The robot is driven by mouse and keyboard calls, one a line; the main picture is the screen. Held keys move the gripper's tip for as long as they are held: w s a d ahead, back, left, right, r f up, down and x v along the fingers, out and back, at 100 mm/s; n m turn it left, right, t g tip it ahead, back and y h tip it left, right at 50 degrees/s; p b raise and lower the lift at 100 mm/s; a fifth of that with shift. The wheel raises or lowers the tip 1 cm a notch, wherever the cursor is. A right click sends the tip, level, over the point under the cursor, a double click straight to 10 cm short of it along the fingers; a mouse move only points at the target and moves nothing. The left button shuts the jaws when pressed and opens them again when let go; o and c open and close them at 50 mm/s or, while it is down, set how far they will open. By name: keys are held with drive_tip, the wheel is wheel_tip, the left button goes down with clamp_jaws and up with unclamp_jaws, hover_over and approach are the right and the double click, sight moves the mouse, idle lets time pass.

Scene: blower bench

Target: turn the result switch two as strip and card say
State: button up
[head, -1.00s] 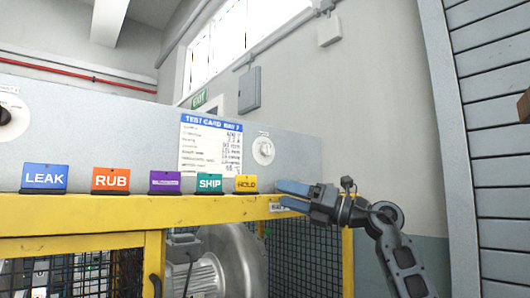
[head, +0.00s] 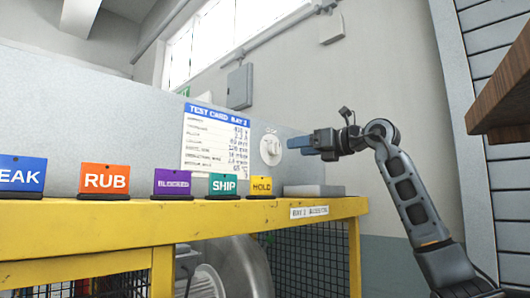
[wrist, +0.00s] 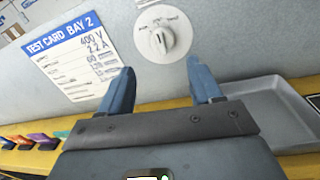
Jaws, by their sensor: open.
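A round white rotary switch (head: 270,149) sits on the grey panel, just right of the card; in the wrist view its dial (wrist: 162,42) has small printing around it, too small to read. The white test card (head: 212,145) has a blue "TEST CARD BAY 2" header; in the wrist view the card (wrist: 75,62) shows 400 V and 2.2 A, with lower lines partly hidden by a finger. My gripper (head: 290,143) is open and empty, its blue fingers pointing at the panel. In the wrist view the switch lies beyond and between the fingertips (wrist: 159,65), apart from them.
Coloured signs stand on the yellow beam (head: 100,222), among them RUB (head: 104,179), SHIP (head: 223,184) and HOLD (head: 261,186). A grey tray (head: 313,191) lies below my gripper. A white bay 2 label (head: 309,212) is on the beam. A brown wooden edge (head: 500,95) is at right.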

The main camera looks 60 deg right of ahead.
sight(279, 148)
drive_tip(key=w+d+p, duration=0.1)
drive_tip(key=w+p, duration=0.1)
drive_tip(key=w, duration=0.6)
drive_tip(key=shift+d+r, duration=0.3)
drive_tip(key=shift+d, duration=0.05)
drive_tip(key=shift+c, duration=0.5)
drive_tip(key=c, duration=0.9)
drive_tip(key=shift+c, duration=0.2)
drive_tip(key=shift+h, duration=0.3)
drive_tip(key=n+b, duration=0.4)
drive_tip(key=n, duration=0.4)
drive_tip(key=shift+n+g, duration=0.3)
drive_tip(key=shift+g, duration=0.1)
drive_tip(key=shift+a+r, duration=0.1)
drive_tip(key=shift+r, duration=0.05)
